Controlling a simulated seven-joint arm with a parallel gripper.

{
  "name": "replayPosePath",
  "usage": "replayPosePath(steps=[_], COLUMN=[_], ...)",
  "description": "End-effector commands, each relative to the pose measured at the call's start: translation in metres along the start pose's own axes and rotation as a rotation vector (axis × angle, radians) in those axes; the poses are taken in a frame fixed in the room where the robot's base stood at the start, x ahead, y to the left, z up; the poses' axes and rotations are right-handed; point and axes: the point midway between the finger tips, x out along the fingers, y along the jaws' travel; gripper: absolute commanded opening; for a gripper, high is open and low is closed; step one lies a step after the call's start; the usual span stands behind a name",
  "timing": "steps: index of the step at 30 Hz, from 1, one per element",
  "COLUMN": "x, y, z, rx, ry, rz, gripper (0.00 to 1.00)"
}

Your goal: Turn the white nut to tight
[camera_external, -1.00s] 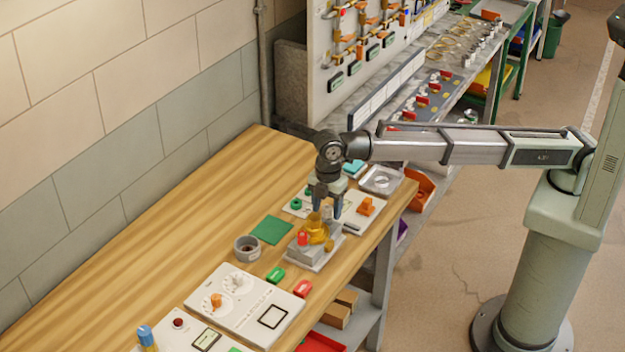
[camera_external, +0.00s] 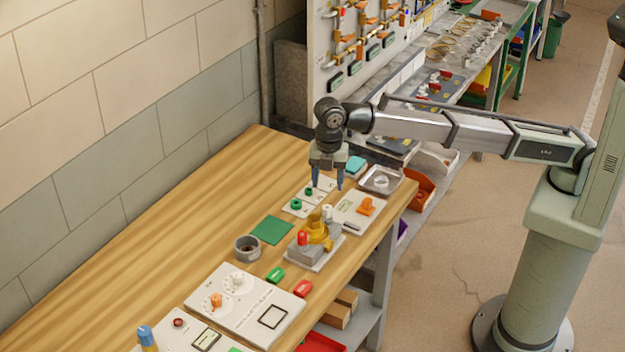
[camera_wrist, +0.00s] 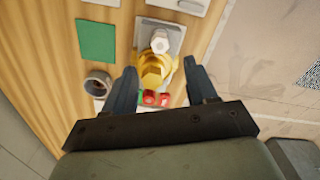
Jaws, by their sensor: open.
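The white nut (camera_external: 327,212) sits at the back end of a brass fitting (camera_external: 318,233) on a grey block with a light base plate, on the wooden bench. In the wrist view the white nut (camera_wrist: 160,42) shows above a large yellow hexagonal part of the brass fitting (camera_wrist: 152,72). My gripper (camera_external: 327,185) is open and empty, pointing down in the air above the fitting and the nut. In the wrist view, the fingers of my gripper (camera_wrist: 160,70) stand wide apart on either side of the fitting. No contact with the nut is visible.
A red knob (camera_external: 302,238) stands on the block's front. A green square (camera_external: 271,230) and grey cup (camera_external: 247,248) lie left. White panels with knobs (camera_external: 258,312) are in front; a panel with an orange handle (camera_external: 366,206) is behind right. The bench's left side is clear.

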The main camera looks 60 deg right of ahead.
Motion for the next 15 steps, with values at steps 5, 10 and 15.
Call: replayPosePath(steps=[5, 10, 15], x=[-0.031, -0.040, -0.028], y=[0.001, -0.004, -0.012], z=[-0.001, -0.010, -0.034], rx=[0.000, 0.011, 0.051], ry=[0.001, 0.007, 0.033], rz=[0.001, 0.008, 0.035], gripper=[0.57, 0.57, 0.57])
